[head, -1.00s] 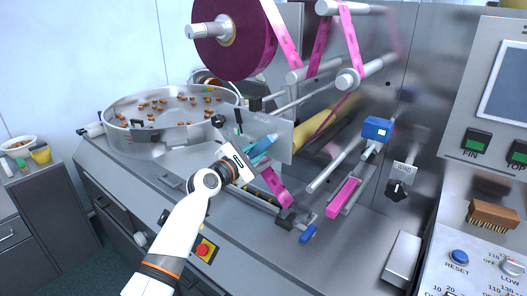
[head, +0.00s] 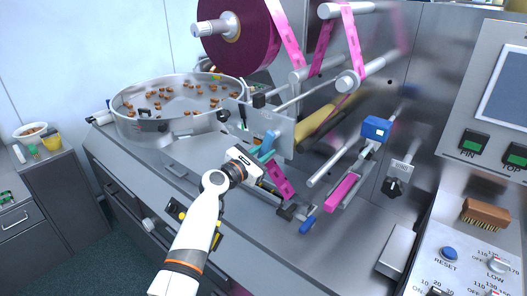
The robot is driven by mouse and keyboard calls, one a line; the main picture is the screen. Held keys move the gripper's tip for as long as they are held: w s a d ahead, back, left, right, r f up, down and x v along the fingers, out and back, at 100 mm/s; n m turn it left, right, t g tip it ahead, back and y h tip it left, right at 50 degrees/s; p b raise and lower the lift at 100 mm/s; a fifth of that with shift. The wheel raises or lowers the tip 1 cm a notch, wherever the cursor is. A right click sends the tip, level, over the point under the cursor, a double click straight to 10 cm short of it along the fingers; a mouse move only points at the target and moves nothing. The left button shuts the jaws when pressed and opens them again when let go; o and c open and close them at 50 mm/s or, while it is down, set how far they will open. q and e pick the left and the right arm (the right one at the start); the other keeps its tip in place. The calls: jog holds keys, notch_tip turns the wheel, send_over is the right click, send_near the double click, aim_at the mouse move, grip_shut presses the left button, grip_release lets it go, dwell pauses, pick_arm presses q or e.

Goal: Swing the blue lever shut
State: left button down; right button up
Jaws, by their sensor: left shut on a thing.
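The blue lever (head: 268,143) is a short teal-blue bar at the front of the wrapping machine, beside a clear upright plate. It stands tilted, its upper end leaning right. My left gripper (head: 257,161) reaches in from the lower left and is shut on the lever, close to its lower part. The fingertips and the lever's pivot are mostly hidden behind the gripper body. My right gripper is not in view.
A steel bowl (head: 176,112) of brown sweets stands behind left. Pink film (head: 280,181) runs down just right of my gripper. A blue-ended handle (head: 307,224) and a blue box (head: 376,128) are further right. The front deck (head: 270,235) is bare.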

pick_arm(q)
jog(key=shift+f, duration=0.15)
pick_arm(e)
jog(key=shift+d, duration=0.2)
pick_arm(q)
jog(key=c, duration=1.2)
grip_release()
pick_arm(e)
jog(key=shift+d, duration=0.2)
pick_arm(q)
jog(key=v, duration=1.2)
jog(key=shift+b, duration=0.3)
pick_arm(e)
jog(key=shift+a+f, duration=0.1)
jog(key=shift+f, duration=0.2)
pick_arm(q)
jog(key=shift+d, duration=0.1)
